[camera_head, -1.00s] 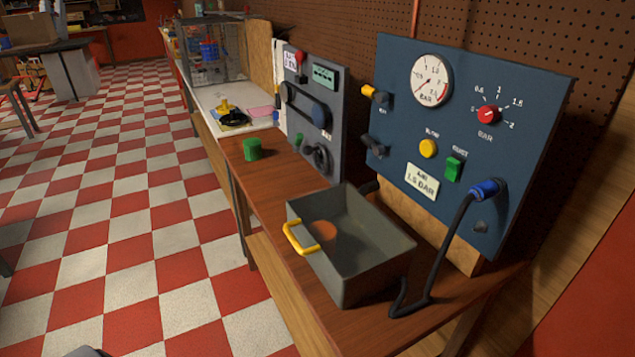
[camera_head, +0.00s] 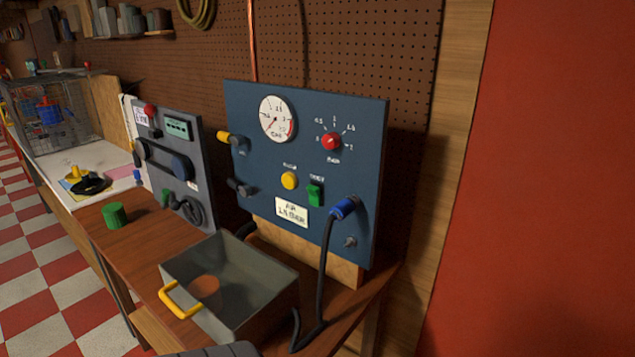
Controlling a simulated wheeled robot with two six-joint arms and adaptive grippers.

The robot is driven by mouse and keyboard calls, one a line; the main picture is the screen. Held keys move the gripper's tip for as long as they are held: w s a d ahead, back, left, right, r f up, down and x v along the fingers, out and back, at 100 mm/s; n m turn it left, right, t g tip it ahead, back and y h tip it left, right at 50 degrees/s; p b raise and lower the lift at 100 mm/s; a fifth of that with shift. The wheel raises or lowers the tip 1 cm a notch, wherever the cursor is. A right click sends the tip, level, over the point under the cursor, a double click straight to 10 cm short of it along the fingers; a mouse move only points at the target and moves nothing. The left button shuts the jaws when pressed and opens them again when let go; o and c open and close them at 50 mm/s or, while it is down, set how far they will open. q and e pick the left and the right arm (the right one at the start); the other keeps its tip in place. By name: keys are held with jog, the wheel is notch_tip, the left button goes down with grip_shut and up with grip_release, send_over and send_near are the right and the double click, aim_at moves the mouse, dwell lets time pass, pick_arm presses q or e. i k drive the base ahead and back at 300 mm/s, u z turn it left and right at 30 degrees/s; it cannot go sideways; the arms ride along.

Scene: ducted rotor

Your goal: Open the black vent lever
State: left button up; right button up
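A blue upright panel (camera_head: 262,182) stands on the wooden bench. A black lever (camera_head: 240,187), which fits the vent lever, sits low on the panel's left edge and sticks out to the left. Its label is too small to read. A yellow-handled lever (camera_head: 228,137) sits above it. A round white gauge (camera_head: 276,119) is at the panel's top left. Neither gripper shows. A dark grey piece at the bottom edge is probably part of my own arm.
A grey bin (camera_head: 245,262) with a yellow handle (camera_head: 180,300) stands in front of the panel. A black hose (camera_head: 325,265) hangs from a blue connector (camera_head: 344,208). A green cylinder (camera_head: 115,215) and a grey panel (camera_head: 182,140) are to the left. A red wall (camera_head: 550,180) fills the right.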

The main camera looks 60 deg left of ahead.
aim_at(237, 186)
jog(key=z, duration=0.2)
jog(key=k, duration=1.05)
jog(key=u, duration=1.15)
